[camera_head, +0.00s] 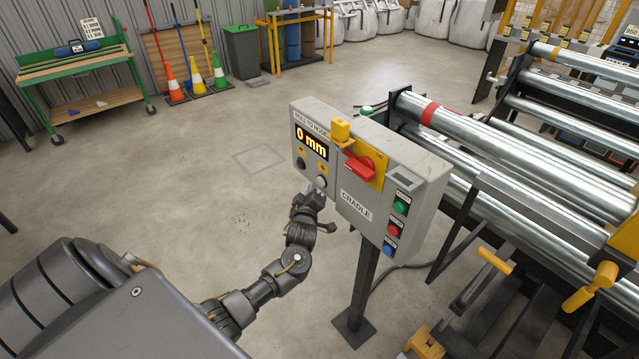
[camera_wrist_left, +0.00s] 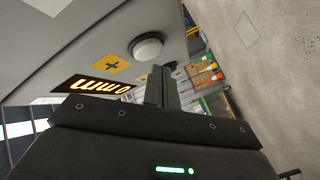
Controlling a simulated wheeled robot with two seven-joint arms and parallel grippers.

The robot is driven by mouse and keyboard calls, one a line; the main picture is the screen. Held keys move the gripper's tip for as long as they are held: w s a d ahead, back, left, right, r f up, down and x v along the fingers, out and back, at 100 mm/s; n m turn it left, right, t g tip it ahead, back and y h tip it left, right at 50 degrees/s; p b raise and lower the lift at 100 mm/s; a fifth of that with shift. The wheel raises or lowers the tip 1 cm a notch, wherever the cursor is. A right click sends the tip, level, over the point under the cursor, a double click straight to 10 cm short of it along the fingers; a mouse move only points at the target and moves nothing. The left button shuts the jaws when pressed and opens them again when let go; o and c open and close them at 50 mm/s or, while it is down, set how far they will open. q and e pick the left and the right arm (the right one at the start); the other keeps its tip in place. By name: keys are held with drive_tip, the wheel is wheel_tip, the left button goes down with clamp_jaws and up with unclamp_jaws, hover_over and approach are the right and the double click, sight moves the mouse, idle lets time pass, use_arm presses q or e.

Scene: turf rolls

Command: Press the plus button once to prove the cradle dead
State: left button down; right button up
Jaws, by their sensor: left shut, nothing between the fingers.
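The grey control box (camera_head: 375,160) stands on a dark post, with a lit display (camera_head: 311,143) reading 0 mm. Below the display are a dark button (camera_head: 300,163) on the left and the pale round plus button (camera_head: 321,182) on the right. In the left wrist view the plus button (camera_wrist_left: 146,46) is a pale dome next to a yellow plus label (camera_wrist_left: 112,66). My left gripper (camera_head: 316,190) is shut and empty, its tips just below the plus button. In the wrist view its fingers (camera_wrist_left: 158,78) point towards the button's side; I cannot tell whether they touch it. My right gripper is out of view.
A red rotary handle (camera_head: 360,167) with a yellow block (camera_head: 340,130) sits beside the display. Green (camera_head: 400,207), red (camera_head: 392,230) and blue (camera_head: 389,248) buttons line the box's right part. Steel rollers (camera_head: 520,185) stand behind to the right.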

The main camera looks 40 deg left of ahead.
use_arm(q)
drive_tip(key=shift+w, duration=0.15)
drive_tip(key=shift+w+d, duration=0.15)
drive_tip(key=shift+w, duration=0.1)
drive_tip(key=shift+w+d+b, duration=0.1)
drive_tip(key=shift+w+b, duration=0.3)
idle(0.7)
drive_tip(key=shift+s, duration=0.15)
drive_tip(key=shift+s+a+p, duration=0.2)
drive_tip(key=shift+s+p, duration=0.3)
drive_tip(key=shift+s, duration=0.15)
drive_tip(key=shift+s+a+p, duration=0.25)
drive_tip(key=shift+s+p, duration=0.15)
drive_tip(key=shift+s, duration=0.4)
drive_tip(key=shift+s+a+p, duration=0.25)
drive_tip(key=shift+s+p, duration=0.15)
drive_tip(key=shift+s, duration=0.4)
drive_tip(key=shift+s+a+p, duration=0.25)
drive_tip(key=shift+s+p, duration=0.15)
drive_tip(key=shift+s, duration=0.4)
